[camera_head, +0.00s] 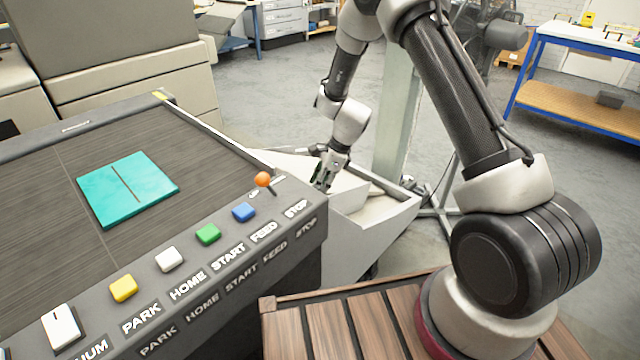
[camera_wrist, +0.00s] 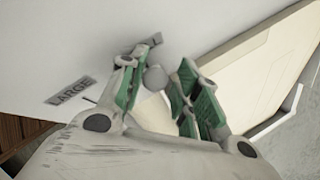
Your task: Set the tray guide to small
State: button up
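In the wrist view, the grey round knob (camera_wrist: 155,78) of the tray guide sits between the two green-padded fingers of my gripper (camera_wrist: 157,68). The fingers are apart; the knob is nearer the left finger, and I cannot tell whether it touches. A label reading LARGE (camera_wrist: 71,90) is on the white surface to the left. A second label (camera_wrist: 147,44) is mostly hidden behind the left finger, with only its end showing. In the head view, my gripper (camera_head: 323,176) is low over the pale output tray (camera_head: 382,215); the knob is not distinguishable there.
The dark machine bed (camera_head: 60,180) holds a teal sheet (camera_head: 128,188). Its front panel has yellow (camera_head: 124,288), white (camera_head: 169,259), green (camera_head: 208,234) and blue (camera_head: 244,212) buttons. A grey post (camera_head: 397,120) rises behind the tray.

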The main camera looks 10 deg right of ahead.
jog(key=v, duration=1.2)
jog(key=shift+a, duration=0.1)
jog(key=s+d+r+n+t+h, duration=0.1)
jog(key=s+d+r+n, duration=0.4)
jog(key=s+r, duration=0.3)
jog(key=s+d+r+n+t+h, duration=0.1)
jog(key=s+d+r+n, duration=0.4)
jog(key=s, duration=0.9)
jog(key=s+d+r+n+t+h, duration=0.1)
jog(key=s+d+r+n+h, duration=0.1)
jog(key=s+d+r+n, duration=0.4)
jog(key=shift+s+r+n+t+h, duration=0.3)
jog(key=shift+s+r+n, duration=1.85)
jog(key=shift+r, duration=1.3)
